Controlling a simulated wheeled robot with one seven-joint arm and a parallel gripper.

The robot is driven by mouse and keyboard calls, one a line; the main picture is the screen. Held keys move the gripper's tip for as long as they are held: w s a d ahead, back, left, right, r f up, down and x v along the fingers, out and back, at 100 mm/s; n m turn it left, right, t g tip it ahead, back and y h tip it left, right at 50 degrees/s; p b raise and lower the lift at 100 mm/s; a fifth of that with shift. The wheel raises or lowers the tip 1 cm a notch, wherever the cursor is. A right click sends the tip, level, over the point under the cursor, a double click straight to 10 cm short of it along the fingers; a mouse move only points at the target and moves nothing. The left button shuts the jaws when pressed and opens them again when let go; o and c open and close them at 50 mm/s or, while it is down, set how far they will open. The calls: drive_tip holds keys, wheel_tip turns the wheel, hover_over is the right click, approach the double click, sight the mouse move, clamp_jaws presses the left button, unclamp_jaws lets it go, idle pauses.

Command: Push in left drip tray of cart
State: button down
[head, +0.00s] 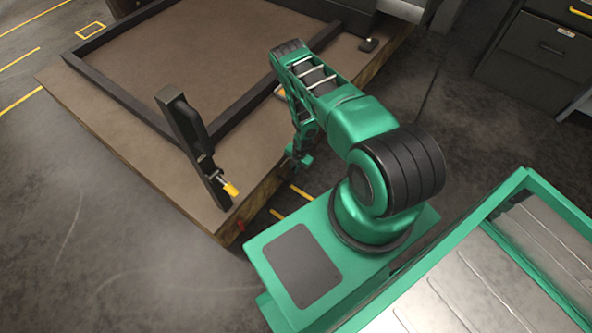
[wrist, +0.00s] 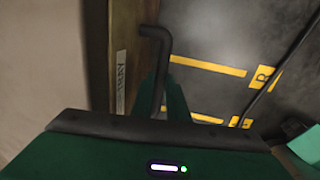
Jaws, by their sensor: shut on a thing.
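The cart (head: 125,155) has a brown top with a dark raised frame and a wooden side edge. In the head view, my gripper (head: 298,160) is low beside the cart's edge; the handle cannot be made out there. The drip tray's body is hidden, so I cannot tell how far out it is.
A dark upright post (head: 190,135) with a yellow-tipped lever (head: 231,189) stands at the cart's near corner. A green-framed metal-topped unit (head: 470,290) is at lower right. Dark drawers (head: 540,55) stand at upper right. Open floor lies left of the cart.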

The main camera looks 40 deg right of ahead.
drive_tip(key=c, duration=1.7)
unclamp_jaws()
drive_tip(key=shift+w+a, duration=0.2)
drive_tip(key=shift+w, duration=0.1)
drive_tip(key=r, duration=0.3)
drive_tip(key=s+r, duration=0.1)
drive_tip(key=r, duration=0.3)
drive_tip(key=s+r, duration=0.1)
drive_tip(key=r, duration=0.2)
drive_tip(key=shift+d+r, duration=0.3)
drive_tip(key=shift+d, duration=0.1)
